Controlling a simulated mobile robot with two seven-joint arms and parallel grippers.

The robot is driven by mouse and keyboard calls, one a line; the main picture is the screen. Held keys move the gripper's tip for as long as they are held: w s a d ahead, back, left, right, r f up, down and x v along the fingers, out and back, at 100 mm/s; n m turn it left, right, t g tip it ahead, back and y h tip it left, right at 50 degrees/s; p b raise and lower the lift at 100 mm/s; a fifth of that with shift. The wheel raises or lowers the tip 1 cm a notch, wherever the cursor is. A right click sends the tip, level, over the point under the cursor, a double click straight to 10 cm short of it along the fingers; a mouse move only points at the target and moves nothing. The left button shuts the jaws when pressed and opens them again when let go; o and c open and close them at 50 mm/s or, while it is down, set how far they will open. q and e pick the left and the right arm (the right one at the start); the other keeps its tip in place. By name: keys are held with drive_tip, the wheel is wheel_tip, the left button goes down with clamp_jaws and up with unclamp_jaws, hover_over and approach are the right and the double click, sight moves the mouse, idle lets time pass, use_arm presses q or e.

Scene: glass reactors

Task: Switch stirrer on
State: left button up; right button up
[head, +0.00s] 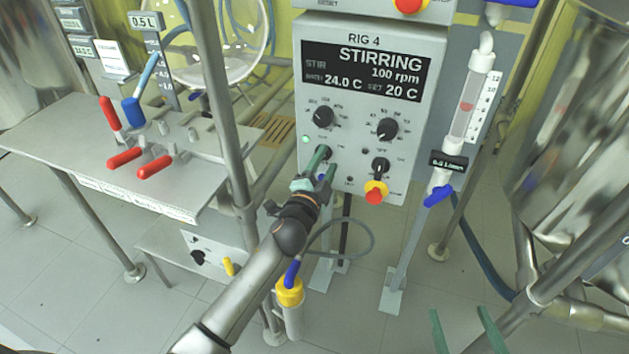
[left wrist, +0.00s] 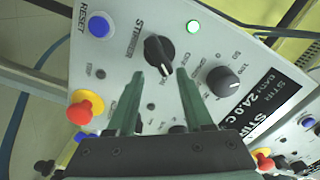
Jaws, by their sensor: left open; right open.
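The RIG 4 control box (head: 360,130) faces me, its display (head: 366,72) reading STIRRING, 100 rpm. The black stirrer switch (left wrist: 159,49) is beside the STIRRER label in the left wrist view, with its handle between the fingertips' lines. My left gripper (head: 325,162) is open at the panel's lower left, partly covering the switch there. Its fingers (left wrist: 163,73) straddle the handle; contact is unclear. My right gripper (head: 461,316) is open and empty at the bottom, away from the panel.
A red-and-yellow stop button (head: 375,191) and black knobs (head: 387,129) are near the left gripper on the panel. A flow tube (head: 467,105) stands right of the box. A bench with red-handled valves (head: 124,161) and a steel post (head: 222,110) are left.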

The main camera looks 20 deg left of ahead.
use_arm(q)
drive_tip(key=s+p, duration=0.1)
drive_tip(key=s, duration=1)
drive_tip(key=shift+s+a, duration=0.15)
drive_tip(key=shift+a, duration=0.1)
use_arm(e)
drive_tip(key=s+f+m+g, duration=0.1)
drive_tip(key=s+f+g, duration=0.2)
drive_tip(key=f, duration=0.5)
drive_tip(key=shift+s+g+h, duration=0.4)
drive_tip(key=shift+s, duration=0.05)
drive_tip(key=w+r+n+t+y+b, duration=0.35)
drive_tip(key=r+t+b, duration=0.35)
drive_tip(key=r, duration=1)
use_arm(q)
drive_tip(key=w+a+n+b, duration=0.1)
drive_tip(key=w+n+b, duration=0.3)
drive_tip(key=w, duration=0.8)
drive_tip(key=shift+a+f+b, duration=0.15)
drive_tip(key=shift+f+b, duration=0.2)
drive_tip(key=shift+b, duration=0.05)
use_arm(e)
drive_tip(key=s+a+r+n+t+y, duration=0.2)
drive_tip(key=s+r+n+t+y, duration=0.2)
drive_tip(key=r+y, duration=0.4)
drive_tip(key=shift+s+a+r+n, duration=0.25)
drive_tip(key=shift+s+n, duration=0.4)
drive_tip(key=shift+s, duration=0.25)
drive_tip(key=shift+y, duration=0.25)
